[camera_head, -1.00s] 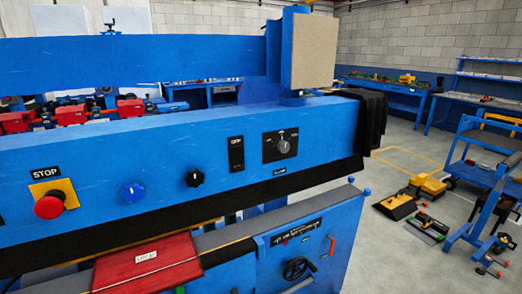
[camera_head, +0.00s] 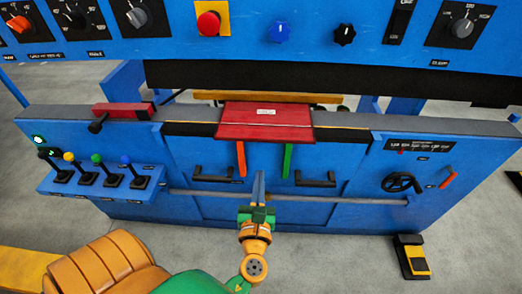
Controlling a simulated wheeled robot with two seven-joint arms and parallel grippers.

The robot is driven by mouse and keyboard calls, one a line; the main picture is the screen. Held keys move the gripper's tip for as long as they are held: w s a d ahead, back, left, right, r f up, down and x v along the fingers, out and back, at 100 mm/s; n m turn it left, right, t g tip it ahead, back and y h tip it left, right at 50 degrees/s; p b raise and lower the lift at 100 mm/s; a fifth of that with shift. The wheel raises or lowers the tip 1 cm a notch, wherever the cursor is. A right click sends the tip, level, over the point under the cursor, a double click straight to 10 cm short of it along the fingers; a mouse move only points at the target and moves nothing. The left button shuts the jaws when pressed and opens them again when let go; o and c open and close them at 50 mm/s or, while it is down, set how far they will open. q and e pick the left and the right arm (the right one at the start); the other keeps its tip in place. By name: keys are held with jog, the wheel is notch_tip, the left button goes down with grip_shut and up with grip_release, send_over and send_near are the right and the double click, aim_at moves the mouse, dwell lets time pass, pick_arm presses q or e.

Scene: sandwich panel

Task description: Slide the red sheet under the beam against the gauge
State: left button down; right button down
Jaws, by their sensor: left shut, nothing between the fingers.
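The red sheet (camera_head: 266,118) lies flat on the machine's grey and black bed, with a small white label on it. Its front edge hangs slightly over the bed's front edge. The blue beam (camera_head: 240,45) with its black lower strip (camera_head: 330,78) spans above and behind it. An orange-brown bar (camera_head: 210,95), possibly the gauge, shows behind the sheet's far edge; whether they touch I cannot tell. My left gripper (camera_head: 259,178) is shut and empty, its fingers pointing at the machine front, below and apart from the sheet. My right gripper is not in view.
Orange (camera_head: 241,159) and green (camera_head: 287,160) bars stick out below the sheet, between black handles. A red clamp-like block (camera_head: 122,110) sits on the bed's left. A lever panel (camera_head: 100,180), handwheel (camera_head: 402,183) and floor pedal (camera_head: 412,257) flank the front. A grey rail (camera_head: 340,200) crosses low.

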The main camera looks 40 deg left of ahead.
aim_at(262, 141)
pick_arm(q)
jog(key=x, duration=1)
jog(key=shift+w, duration=0.3)
jog(key=shift+w+a, duration=0.1)
jog(key=shift+a, duration=0.05)
jog(key=shift+w+a+r+b, duration=0.25)
jog(key=shift+w+a+b, duration=0.1)
jog(key=shift+w, duration=0.15)
jog(key=shift+s+r, duration=0.1)
jog(key=shift+r, duration=0.2)
